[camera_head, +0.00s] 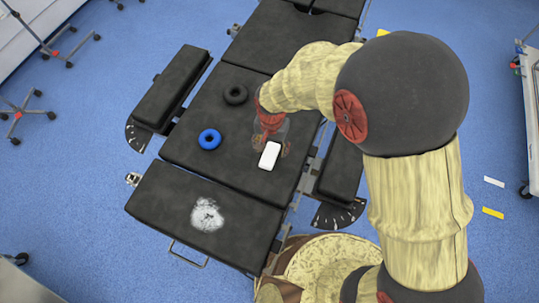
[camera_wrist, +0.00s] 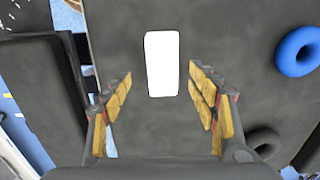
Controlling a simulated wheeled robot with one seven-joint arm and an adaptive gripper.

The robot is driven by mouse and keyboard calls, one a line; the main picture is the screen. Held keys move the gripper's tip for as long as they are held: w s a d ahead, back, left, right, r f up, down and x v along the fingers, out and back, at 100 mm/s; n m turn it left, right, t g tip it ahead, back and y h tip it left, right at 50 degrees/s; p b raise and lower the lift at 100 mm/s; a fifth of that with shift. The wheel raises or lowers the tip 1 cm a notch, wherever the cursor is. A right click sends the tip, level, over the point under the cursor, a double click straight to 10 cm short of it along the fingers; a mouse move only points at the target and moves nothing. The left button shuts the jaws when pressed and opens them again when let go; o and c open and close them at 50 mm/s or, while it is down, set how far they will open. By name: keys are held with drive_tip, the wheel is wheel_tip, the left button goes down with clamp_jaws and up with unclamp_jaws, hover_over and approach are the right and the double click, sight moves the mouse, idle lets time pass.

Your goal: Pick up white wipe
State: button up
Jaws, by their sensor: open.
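The white wipe (camera_head: 270,155) is a small white rectangle with rounded corners on the black operating table (camera_head: 225,165). In the wrist view the wipe (camera_wrist: 162,63) stands upright in the picture, beyond the fingertips and between their lines. My gripper (camera_wrist: 160,88) is open and empty, with one finger to the left and one to the right of the wipe. In the head view my gripper (camera_head: 271,140) is above the table at the wipe, partly hidden by my own arm. The gap between fingers and wipe cannot be told exactly.
A blue ring (camera_head: 210,139) and a black ring (camera_head: 236,95) lie on the table left of the wipe. A whitish patch (camera_head: 207,214) marks the lower table section. Side pads (camera_head: 172,87) flank the table. Bare table surface surrounds the wipe.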

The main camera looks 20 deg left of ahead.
sight(269, 154)
drive_tip(key=f, duration=0.1)
drive_tip(key=f+b, duration=0.1)
drive_tip(key=f, duration=0.2)
drive_tip(key=shift+s+a+f, duration=0.15)
drive_tip(key=shift+a+f, duration=0.15)
drive_tip(key=shift+c, duration=0.8)
drive_tip(key=c, duration=0.9)
